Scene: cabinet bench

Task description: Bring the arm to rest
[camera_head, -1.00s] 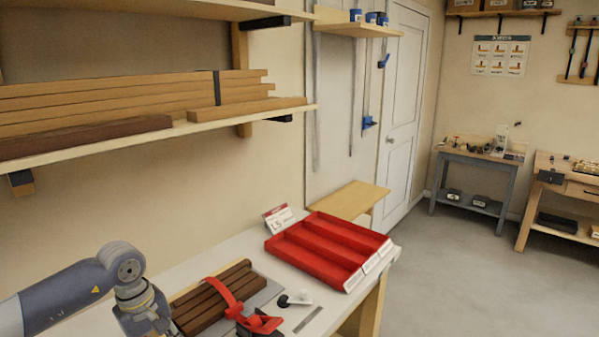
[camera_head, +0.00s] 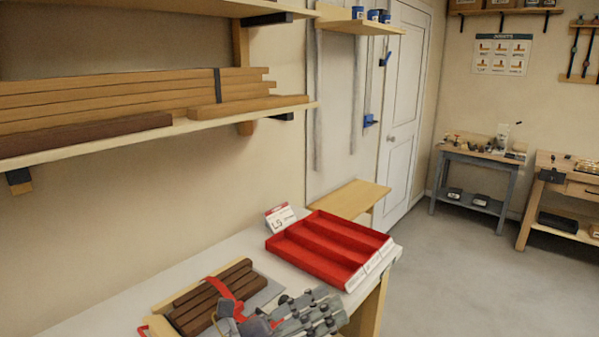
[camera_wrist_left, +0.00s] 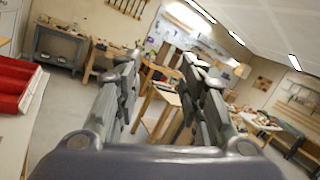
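My left gripper (camera_head: 318,312) is over the front of the workbench (camera_head: 225,254), at the bottom of the head view. In the left wrist view its two fingers (camera_wrist_left: 163,88) stand apart with nothing between them. Behind it in the head view lies a bundle of dark wood strips (camera_head: 212,294) with a red clamp (camera_head: 222,289) across it. The gripper covers part of the clamp and the bench surface beside it. I cannot tell whether it touches them. My right gripper is in neither view.
A red tray with compartments (camera_head: 318,236) stands at the bench's right end, beside a small sign (camera_head: 280,217). A shelf with long boards (camera_head: 130,98) hangs above on the left wall. Open floor (camera_head: 470,275) lies to the right.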

